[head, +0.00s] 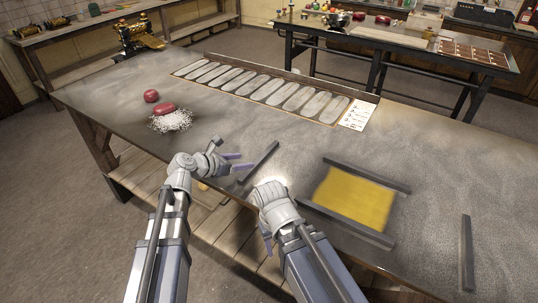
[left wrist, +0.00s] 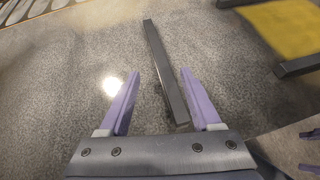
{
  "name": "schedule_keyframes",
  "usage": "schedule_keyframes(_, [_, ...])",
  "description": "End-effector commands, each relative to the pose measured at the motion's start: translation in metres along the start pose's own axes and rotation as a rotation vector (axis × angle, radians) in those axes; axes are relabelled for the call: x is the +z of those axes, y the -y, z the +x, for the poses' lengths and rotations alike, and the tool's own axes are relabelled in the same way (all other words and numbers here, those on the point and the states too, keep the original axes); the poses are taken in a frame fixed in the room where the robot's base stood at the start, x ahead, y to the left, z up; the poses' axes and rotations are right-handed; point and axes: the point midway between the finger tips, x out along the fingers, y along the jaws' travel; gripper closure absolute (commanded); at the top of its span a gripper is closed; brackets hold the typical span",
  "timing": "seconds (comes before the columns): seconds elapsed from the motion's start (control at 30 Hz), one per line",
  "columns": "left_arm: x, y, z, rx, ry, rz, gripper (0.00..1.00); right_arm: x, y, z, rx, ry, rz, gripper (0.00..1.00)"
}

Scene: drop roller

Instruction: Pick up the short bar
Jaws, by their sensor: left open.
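A dark, narrow bar (head: 260,160) lies on the grey worktop near its front edge, apart from the other bars; I take it as the short bar. My left gripper (head: 246,161) is open at the near end of this bar. In the left wrist view the bar (left wrist: 163,68) runs between the two purple fingers (left wrist: 161,76), its near end closer to the right finger. Whether a finger touches it I cannot tell. My right gripper (head: 267,238) is low at the front edge, mostly hidden by its own wrist; its two purple fingertips show apart in the left wrist view (left wrist: 309,150).
A yellow sheet (head: 352,198) lies between two dark bars (head: 366,174) right of my grippers. Another bar (head: 467,253) lies far right. Red lumps (head: 163,107) and white shreds (head: 172,122) are at left. A board with oval slots (head: 262,89) lies along the back.

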Motion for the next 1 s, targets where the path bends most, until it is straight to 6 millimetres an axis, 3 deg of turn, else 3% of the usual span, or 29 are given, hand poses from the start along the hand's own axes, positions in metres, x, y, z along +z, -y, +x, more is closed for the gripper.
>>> schedule_keyframes(0.27, [0.001,-0.002,0.001,0.004,0.006,-0.016,0.35,0.000,0.000,0.001,0.000,0.000,0.000,0.45])
schedule_keyframes(0.5, [-0.001,-0.003,0.025,0.002,0.006,-0.016,0.35,-0.001,0.001,0.014,0.000,0.000,0.000,0.45])
schedule_keyframes(0.73, [-0.001,-0.002,0.030,0.003,0.006,-0.015,0.35,-0.001,0.002,0.016,0.000,0.000,0.000,0.45])
schedule_keyframes(1.0, [-0.006,-0.001,0.067,0.002,0.005,-0.014,0.35,-0.002,0.004,0.039,0.000,0.000,0.000,0.45])
